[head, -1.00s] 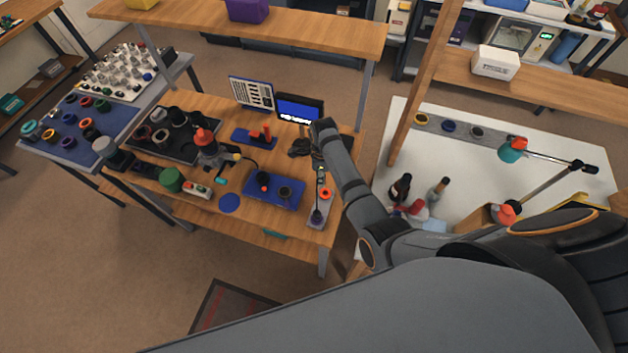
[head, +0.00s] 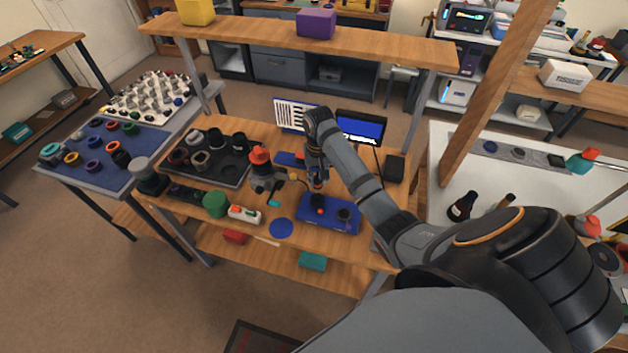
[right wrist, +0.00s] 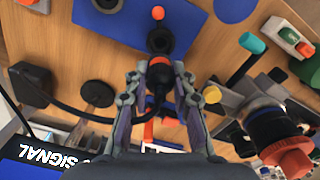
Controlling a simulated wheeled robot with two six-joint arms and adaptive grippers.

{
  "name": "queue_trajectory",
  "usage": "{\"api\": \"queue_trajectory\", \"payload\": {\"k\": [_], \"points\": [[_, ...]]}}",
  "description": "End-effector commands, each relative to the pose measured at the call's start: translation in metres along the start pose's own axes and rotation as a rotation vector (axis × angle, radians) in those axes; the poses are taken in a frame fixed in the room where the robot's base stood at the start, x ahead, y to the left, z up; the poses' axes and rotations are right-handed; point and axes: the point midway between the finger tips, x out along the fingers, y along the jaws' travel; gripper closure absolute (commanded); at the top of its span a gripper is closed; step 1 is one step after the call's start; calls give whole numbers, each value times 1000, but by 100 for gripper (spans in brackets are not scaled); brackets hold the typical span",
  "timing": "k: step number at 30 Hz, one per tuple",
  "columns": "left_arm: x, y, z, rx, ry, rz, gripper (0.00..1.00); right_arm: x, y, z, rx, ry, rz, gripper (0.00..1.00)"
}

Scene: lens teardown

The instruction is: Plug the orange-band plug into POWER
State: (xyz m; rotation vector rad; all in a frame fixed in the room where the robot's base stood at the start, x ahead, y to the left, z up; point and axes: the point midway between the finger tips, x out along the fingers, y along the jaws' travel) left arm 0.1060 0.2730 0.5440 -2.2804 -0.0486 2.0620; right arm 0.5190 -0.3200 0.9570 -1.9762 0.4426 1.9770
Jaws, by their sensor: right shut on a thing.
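My right gripper (right wrist: 160,76) is shut on a dark plug with an orange-red band (right wrist: 159,61), centred between the fingertips in the right wrist view. A black cable runs from it to the left. A round black fitting (right wrist: 160,36) on the blue base lies just beyond the plug; whether the two touch, I cannot tell. The blue base (head: 330,225) shows in the head view, with a red knob (head: 320,211) and a black round part (head: 343,214). My right gripper (head: 317,180) is above its back left part. No POWER label is readable. My left gripper is not in view.
An orange-topped device (head: 260,157) stands left of my right gripper, close by in the wrist view. A screen (head: 361,128) stands behind the base, and a black box (head: 395,168) to its right. A green cylinder (head: 215,204) and blue disc (head: 281,228) lie left.

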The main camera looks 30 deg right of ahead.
Motion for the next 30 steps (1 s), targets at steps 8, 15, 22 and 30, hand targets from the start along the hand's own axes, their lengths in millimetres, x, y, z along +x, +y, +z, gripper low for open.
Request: {"api": "queue_trajectory", "payload": {"k": [8,15,22,30], "points": [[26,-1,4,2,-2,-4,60,20,-1,0,1,2,-1,100],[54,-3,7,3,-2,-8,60,40,-1,0,1,1,-1,100],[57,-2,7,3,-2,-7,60,53,0,0,3,0,-1,100],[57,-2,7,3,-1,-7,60,59,0,0,2,1,-1,100]]}}
